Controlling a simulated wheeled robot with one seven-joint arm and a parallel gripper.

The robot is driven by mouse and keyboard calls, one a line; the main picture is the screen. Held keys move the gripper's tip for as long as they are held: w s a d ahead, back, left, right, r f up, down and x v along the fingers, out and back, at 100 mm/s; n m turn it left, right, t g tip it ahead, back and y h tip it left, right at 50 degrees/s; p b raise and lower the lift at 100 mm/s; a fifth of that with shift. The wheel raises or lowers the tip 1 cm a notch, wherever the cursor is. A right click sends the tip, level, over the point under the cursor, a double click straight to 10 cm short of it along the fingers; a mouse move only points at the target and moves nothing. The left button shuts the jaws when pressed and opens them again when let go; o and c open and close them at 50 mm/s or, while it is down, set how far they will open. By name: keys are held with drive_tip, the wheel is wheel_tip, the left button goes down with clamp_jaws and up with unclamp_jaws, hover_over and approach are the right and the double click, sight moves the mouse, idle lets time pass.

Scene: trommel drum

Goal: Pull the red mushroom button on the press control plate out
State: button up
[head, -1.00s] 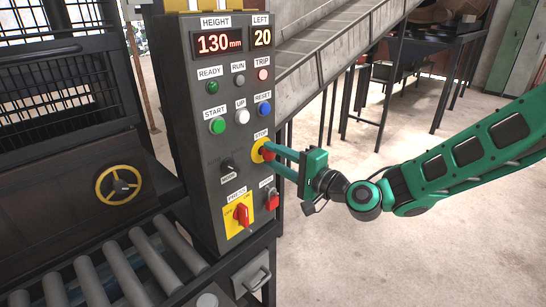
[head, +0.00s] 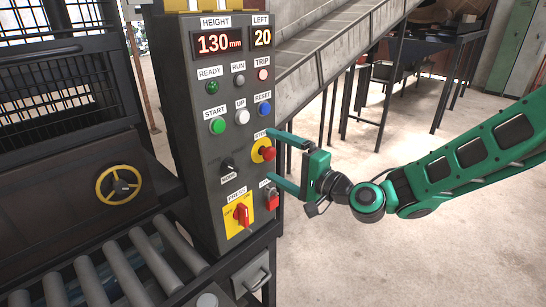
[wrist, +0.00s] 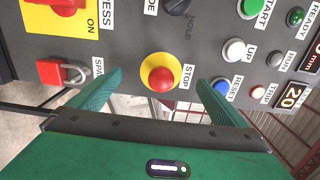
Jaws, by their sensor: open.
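The red mushroom button (head: 268,153) sits on a yellow round backing at the right side of the grey press control plate (head: 205,145), under the label STOP. In the wrist view the red button (wrist: 161,79) is between and just beyond the fingertips, with its yellow ring (wrist: 149,62) around it. My gripper (head: 271,155) is open, its two green fingers spread above and below the button in the head view. Neither finger appears to touch it. In the wrist view my gripper (wrist: 158,82) holds nothing. How far the button stands out is hard to tell.
A red PRESS switch (head: 242,214) on a yellow plate and a padlocked red SPARE switch (head: 272,199) are below. The blue RESET button (head: 264,110) and white UP button (head: 242,116) are above. A roller conveyor (head: 125,270) lies at lower left. The floor at right is clear.

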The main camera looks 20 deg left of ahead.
drive_tip(key=v, duration=0.7)
drive_tip(key=shift+d, duration=0.25)
drive_tip(key=shift+s, duration=0.1)
idle(0.4)
drive_tip(key=s+d+f+n+g+h, duration=0.1)
drive_tip(key=d+f+h, duration=0.25)
drive_tip(key=d, duration=0.75)
drive_tip(key=d+f+n+h, duration=0.25)
drive_tip(key=d+h, duration=0.25)
drive_tip(key=d, duration=0.6)
drive_tip(key=s+d+f+n+g+h, duration=0.1)
drive_tip(key=d+f+h, duration=0.3)
drive_tip(key=d, duration=0.7)
drive_tip(key=s+d+r+m+g+h, duration=0.1)
drive_tip(key=s+d+h, duration=0.1)
drive_tip(key=s+d, duration=0.35)
drive_tip(key=s+d+m+g+h, duration=0.1)
drive_tip(key=s+d, duration=0.1)
drive_tip(key=d, duration=0.7)
drive_tip(key=s+d+r+m+g, duration=0.1)
drive_tip(key=s+d, duration=0.3)
drive_tip(key=s, duration=0.4)
drive_tip(key=s+d+r+m+g, duration=0.2)
drive_tip(key=s+d, duration=0.3)
drive_tip(key=s, duration=0.3)
drive_tip(key=shift+s+m+h, duration=0.35)
drive_tip(key=shift+m+h, duration=0.1)
drive_tip(key=shift+m, duration=0.3)
